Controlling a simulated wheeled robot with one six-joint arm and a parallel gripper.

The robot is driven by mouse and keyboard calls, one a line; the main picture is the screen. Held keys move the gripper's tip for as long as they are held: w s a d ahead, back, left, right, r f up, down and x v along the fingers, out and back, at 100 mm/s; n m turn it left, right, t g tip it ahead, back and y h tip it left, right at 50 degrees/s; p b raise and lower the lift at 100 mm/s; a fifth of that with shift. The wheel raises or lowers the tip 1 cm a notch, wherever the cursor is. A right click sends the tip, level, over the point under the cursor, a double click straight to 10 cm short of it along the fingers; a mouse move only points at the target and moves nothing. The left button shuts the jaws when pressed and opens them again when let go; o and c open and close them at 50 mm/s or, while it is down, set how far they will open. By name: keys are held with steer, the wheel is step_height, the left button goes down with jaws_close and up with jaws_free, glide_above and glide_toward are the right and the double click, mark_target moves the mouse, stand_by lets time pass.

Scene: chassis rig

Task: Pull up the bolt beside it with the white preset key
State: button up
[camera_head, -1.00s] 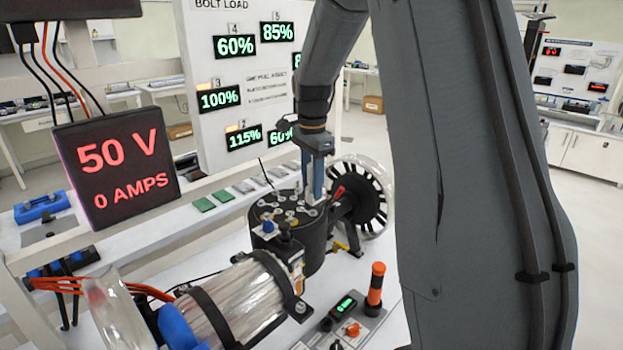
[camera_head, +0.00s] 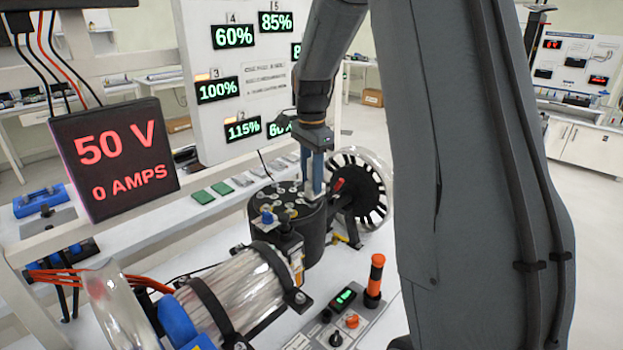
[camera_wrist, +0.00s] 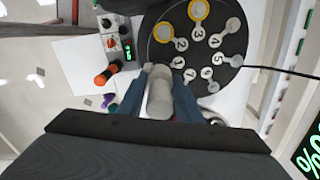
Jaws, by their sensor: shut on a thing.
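My gripper (camera_head: 314,190) points down at the right side of the black round housing (camera_head: 315,240). Its blue fingers are shut on a pale cylinder, the white key (camera_wrist: 160,95), clearest in the wrist view. The key's far end overlaps the edge of the dark bolt disc (camera_wrist: 152,50); I cannot tell whether it sits on a bolt. Two bolt heads, an upper left one (camera_wrist: 163,32) and a top one (camera_wrist: 198,10), have yellow rings. The bolt nearest the key is partly hidden by key and fingers.
The bolt load board (camera_head: 205,90) shows 60%, 85%, 100% and 115%, with other readings partly hidden. A black panel (camera_head: 113,160) reads 50 V, 0 AMPS. An orange and black handle (camera_head: 376,275) stands by a control box (camera_head: 340,325). A slotted wheel (camera_head: 360,195) is close right.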

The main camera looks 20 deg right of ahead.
steer(key=shift+f, duration=0.9)
stand_by(1.5)
steer(key=shift+r+p, duration=1.3)
steer(key=shift+r, duration=2.25)
steer(key=shift+a, duration=0.1)
